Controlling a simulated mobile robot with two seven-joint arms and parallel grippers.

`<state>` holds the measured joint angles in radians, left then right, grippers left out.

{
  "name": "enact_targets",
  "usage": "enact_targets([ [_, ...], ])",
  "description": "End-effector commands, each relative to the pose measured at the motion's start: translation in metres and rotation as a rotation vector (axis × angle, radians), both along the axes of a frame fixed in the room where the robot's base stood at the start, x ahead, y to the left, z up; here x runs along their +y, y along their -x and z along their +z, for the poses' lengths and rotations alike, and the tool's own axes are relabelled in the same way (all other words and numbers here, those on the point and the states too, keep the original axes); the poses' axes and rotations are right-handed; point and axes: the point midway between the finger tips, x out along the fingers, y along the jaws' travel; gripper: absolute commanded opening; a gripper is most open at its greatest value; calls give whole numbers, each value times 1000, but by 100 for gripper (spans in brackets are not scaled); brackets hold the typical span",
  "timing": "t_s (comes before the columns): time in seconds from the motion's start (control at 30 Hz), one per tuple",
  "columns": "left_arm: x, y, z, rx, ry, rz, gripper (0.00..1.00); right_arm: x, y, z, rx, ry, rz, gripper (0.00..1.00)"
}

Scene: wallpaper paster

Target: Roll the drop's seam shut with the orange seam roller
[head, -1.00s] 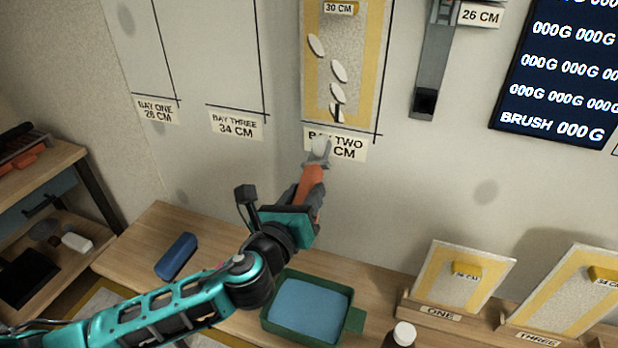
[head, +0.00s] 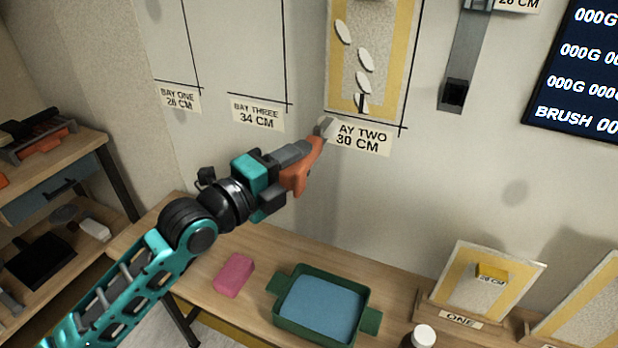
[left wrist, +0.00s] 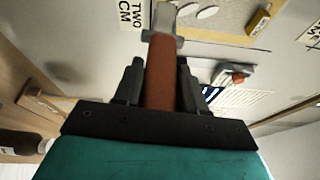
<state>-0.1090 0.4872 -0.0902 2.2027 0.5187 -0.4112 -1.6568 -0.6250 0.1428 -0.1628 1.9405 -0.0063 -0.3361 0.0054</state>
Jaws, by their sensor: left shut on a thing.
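The orange seam roller (head: 312,155) is held in my left gripper (head: 291,168), which is shut on its handle. The roller's pale head points up and right, over the left end of the BAY TWO 30 CM label (head: 362,138), just below the drop's lower left corner. I cannot tell whether it touches the wall. The drop (head: 386,70) is a speckled grey sheet with yellow bands, up on the wall in bay two. Several pale ovals lie in a slanting column on it. The left wrist view shows the roller's handle (left wrist: 160,75) between the fingers. My right gripper is out of view.
On the bench below are a pink block (head: 233,275), a green tray (head: 372,321) with a blue inside, a white-capped bottle (head: 423,336) and sample ONE (head: 485,283) in its stand. A grey wall-mounted holder (head: 466,50) is right of the drop. Side shelves stand left.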

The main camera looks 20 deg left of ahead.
Motion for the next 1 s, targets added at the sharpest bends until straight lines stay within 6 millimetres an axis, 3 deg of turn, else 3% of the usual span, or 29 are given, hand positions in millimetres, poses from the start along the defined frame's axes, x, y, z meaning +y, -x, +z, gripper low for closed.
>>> enact_targets([
  [0.2,11,5,12,24,78,-1,1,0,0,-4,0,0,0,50],
  [0.67,12,5,13,28,76,0,1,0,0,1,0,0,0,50],
  [1.0,11,-33,13,25,79,1,1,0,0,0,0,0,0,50],
])
